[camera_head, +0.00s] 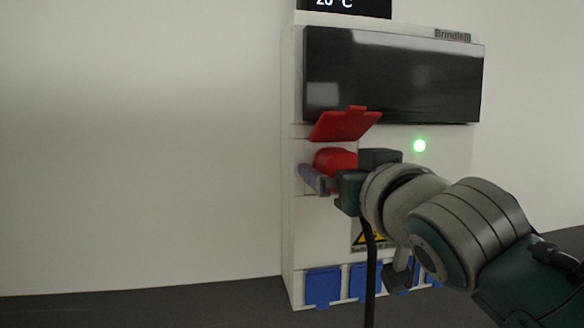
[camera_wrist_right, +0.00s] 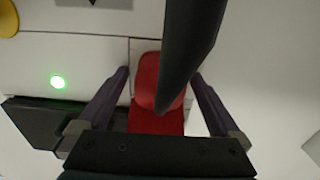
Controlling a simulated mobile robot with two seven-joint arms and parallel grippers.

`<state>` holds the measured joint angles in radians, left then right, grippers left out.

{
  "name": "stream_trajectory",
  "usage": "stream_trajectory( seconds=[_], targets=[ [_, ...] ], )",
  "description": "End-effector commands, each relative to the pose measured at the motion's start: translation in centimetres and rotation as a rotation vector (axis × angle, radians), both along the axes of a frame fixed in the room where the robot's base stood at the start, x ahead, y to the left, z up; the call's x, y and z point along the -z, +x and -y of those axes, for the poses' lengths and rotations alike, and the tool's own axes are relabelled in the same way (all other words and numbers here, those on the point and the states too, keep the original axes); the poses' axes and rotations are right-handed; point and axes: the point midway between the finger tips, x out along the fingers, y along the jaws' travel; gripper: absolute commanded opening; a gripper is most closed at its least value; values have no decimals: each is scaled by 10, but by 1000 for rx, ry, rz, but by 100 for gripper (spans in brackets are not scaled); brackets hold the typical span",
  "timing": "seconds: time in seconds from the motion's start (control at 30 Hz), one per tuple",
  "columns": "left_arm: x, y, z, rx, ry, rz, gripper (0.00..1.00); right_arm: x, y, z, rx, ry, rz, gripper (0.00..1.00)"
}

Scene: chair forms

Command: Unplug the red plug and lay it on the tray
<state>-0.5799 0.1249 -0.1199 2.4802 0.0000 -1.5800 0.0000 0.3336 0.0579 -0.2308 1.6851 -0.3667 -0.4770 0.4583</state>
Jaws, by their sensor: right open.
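The red plug (camera_head: 335,160) sits at the wall panel, under a raised red flap (camera_head: 345,124). Its black cable (camera_head: 370,275) hangs down in front of the panel. My right gripper (camera_head: 322,182) is at the plug, with one purple finger showing on its left side. In the right wrist view the gripper (camera_wrist_right: 160,76) is open, one finger on each side of the red plug (camera_wrist_right: 148,75), with gaps visible. The dark cable crosses in front of the plug there and hides part of it. The tray and my left gripper are not in view.
The white panel (camera_head: 325,225) carries a dark screen (camera_head: 392,75), a lit green lamp (camera_head: 420,146), a yellow warning sign (camera_head: 371,238) and several blue covers (camera_head: 323,287) along its bottom. A small black display (camera_head: 345,7) is above. The wall left of the panel is bare.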

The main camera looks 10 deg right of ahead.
Motion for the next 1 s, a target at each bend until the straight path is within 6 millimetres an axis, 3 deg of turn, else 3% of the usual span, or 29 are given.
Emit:
stream_trajectory(
  seconds=[0.23, 1.0],
  targets=[
    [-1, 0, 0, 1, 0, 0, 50, 0, 0, 0, 0, 2, 0, 98],
    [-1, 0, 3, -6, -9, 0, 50, 0, 0, 0, 0, 0, 0, 11]
  ],
)
